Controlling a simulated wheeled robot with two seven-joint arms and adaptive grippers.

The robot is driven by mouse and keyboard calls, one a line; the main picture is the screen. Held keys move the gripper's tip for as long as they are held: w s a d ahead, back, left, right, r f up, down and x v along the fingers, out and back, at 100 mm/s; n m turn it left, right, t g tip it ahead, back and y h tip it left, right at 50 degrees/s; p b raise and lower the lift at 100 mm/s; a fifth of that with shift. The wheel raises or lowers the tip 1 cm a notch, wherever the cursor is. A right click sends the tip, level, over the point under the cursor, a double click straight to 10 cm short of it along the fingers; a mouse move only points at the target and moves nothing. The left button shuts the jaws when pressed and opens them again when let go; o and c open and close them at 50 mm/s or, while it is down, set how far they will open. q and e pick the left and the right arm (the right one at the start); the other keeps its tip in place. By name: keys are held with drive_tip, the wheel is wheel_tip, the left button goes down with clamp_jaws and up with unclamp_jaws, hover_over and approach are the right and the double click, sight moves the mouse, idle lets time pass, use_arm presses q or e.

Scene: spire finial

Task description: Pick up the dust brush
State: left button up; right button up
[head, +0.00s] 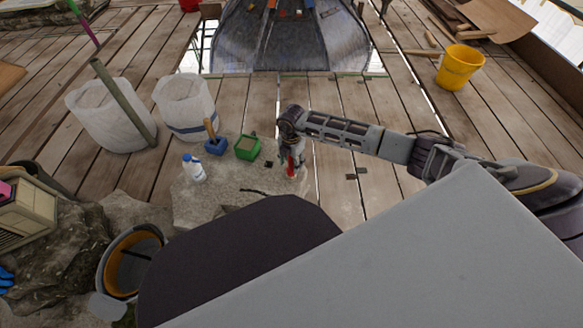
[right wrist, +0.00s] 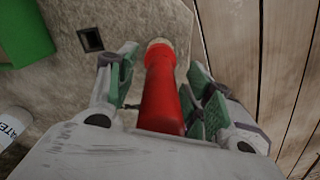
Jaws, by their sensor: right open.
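My right gripper (head: 291,160) points down over the pale stone slab, its fingers open. In the right wrist view a red, rounded object with a pale end (right wrist: 162,92) lies between the open green-padded fingers (right wrist: 165,85). Its red part also shows below the gripper in the head view (head: 291,170). I cannot tell for sure whether this is the dust brush, or whether a finger touches it. A blue item with a wooden handle (head: 214,143) stands to the left on the slab. My left gripper is not in view.
A green box (head: 247,148) and a white bottle (head: 194,168) stand on the stone slab (head: 225,198) left of the gripper. A yellow bucket (head: 459,68) is far right. The plank floor right of the slab is mostly clear.

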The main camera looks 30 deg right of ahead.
drive_tip(key=shift+c, duration=0.4)
clamp_jaws()
drive_tip(key=shift+r, duration=0.15)
drive_tip(key=shift+r+p, duration=0.4)
drive_tip(key=shift+r, duration=0.4)
wheel_tip(320, 180, up, 6)
drive_tip(key=shift+r+p, duration=0.25)
drive_tip(key=shift+p, duration=1)
drive_tip(key=shift+r, duration=0.8)
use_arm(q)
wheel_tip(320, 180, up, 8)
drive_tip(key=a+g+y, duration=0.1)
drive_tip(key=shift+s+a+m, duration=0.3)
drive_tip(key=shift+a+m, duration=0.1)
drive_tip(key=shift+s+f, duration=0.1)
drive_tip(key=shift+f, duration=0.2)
use_arm(e)
drive_tip(key=shift+f, duration=0.15)
